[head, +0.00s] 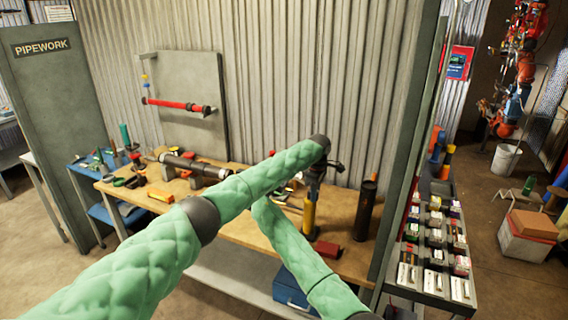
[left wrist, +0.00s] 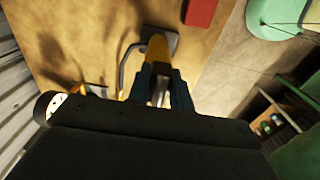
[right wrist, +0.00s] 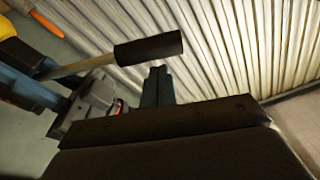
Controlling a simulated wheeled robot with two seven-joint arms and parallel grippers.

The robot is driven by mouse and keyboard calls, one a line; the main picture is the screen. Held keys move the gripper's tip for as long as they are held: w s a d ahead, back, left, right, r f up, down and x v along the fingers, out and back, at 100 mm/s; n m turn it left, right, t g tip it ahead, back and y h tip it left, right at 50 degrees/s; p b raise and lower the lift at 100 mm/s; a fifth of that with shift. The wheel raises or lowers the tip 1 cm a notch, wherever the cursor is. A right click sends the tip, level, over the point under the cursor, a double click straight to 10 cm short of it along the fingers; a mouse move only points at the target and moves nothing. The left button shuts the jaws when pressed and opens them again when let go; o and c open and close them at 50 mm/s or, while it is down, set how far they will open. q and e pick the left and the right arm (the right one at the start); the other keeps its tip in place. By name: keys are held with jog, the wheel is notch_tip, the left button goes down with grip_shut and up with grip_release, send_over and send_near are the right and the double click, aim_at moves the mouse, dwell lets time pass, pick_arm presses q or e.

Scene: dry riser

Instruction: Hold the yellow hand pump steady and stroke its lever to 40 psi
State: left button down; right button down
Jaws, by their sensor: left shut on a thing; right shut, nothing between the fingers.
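The yellow hand pump (head: 309,216) stands upright on the wooden bench in the head view. My left gripper (head: 313,182) is shut on its yellow body, which shows beyond the fingers in the left wrist view (left wrist: 157,48). In the right wrist view the pump's lever is a pale rod (right wrist: 80,67) with a black grip (right wrist: 148,48). My right gripper (right wrist: 157,84) is shut and empty just below that grip in the picture; whether they touch I cannot tell. No gauge reading is legible. My left arm partly covers the view.
A red block (head: 326,248) lies right of the pump's foot. A dark cylinder (head: 364,210) stands behind to the right, near a grey post (head: 400,150). A pipe assembly (head: 190,166) lies farther left on the bench (head: 250,236). Corrugated wall (head: 290,80) is close behind.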

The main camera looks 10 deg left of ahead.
jog(key=shift+a+f, duration=0.15)
jog(key=shift+f, duration=0.25)
notch_tip(320, 180, down, 6)
jog(key=a+n+y, duration=0.1)
jog(key=a+n, duration=0.1)
jog(key=n, duration=0.3)
jog(key=shift+w+a+f+n, duration=0.25)
jog(key=shift+w+a+n, duration=0.05)
jog(key=shift+w+n, duration=0.1)
